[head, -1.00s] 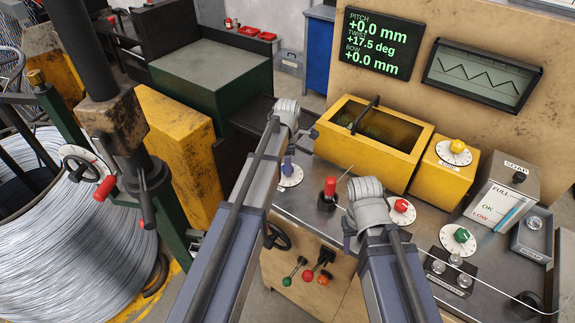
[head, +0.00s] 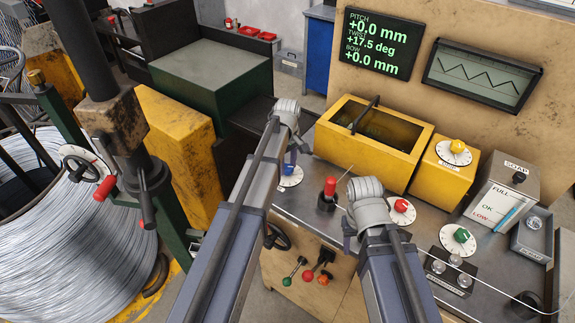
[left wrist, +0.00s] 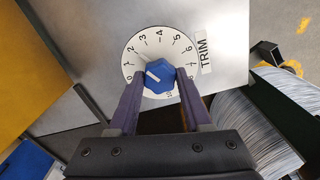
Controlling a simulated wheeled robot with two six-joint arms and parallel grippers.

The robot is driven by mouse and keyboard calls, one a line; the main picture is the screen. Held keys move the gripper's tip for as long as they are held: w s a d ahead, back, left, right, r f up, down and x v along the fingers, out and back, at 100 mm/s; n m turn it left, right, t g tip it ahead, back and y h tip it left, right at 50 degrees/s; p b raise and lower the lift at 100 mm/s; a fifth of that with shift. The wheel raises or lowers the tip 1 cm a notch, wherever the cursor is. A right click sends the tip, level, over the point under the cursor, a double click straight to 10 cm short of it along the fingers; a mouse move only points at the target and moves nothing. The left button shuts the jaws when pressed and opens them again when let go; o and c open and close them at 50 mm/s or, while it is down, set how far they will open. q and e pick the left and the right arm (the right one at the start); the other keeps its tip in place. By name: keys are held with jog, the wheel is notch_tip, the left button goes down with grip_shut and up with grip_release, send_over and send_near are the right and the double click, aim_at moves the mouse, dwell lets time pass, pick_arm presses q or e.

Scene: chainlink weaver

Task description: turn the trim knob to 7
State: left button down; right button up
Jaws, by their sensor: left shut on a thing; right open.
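The trim knob (left wrist: 161,79) is blue and sits on a white numbered dial (left wrist: 135,57) beside a TRIM label. My left gripper (left wrist: 158,83) is shut on the knob, one finger on each side. The knob's white pointer line aims up and left in the left wrist view, near the 1. In the head view the dial (head: 291,180) shows just beyond my left arm, with part of the blue knob (head: 290,169). My right gripper (head: 348,240) is open, over the bench's front edge, its fingers mostly hidden by the wrist.
A red-topped knob or stick (head: 329,187) stands between my arms. Dials with red (head: 401,206), green (head: 462,235) and yellow (head: 457,147) knobs lie to the right. A yellow open bin (head: 420,150) stands behind. A large wire coil (head: 70,250) is at left.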

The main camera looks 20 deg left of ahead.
pick_arm(q)
jog(key=m, duration=1.2)
jog(key=shift+m, duration=0.4)
jog(key=m, duration=1.3)
jog(key=shift+c, duration=1.7)
grip_release()
jog(key=shift+r, duration=0.1)
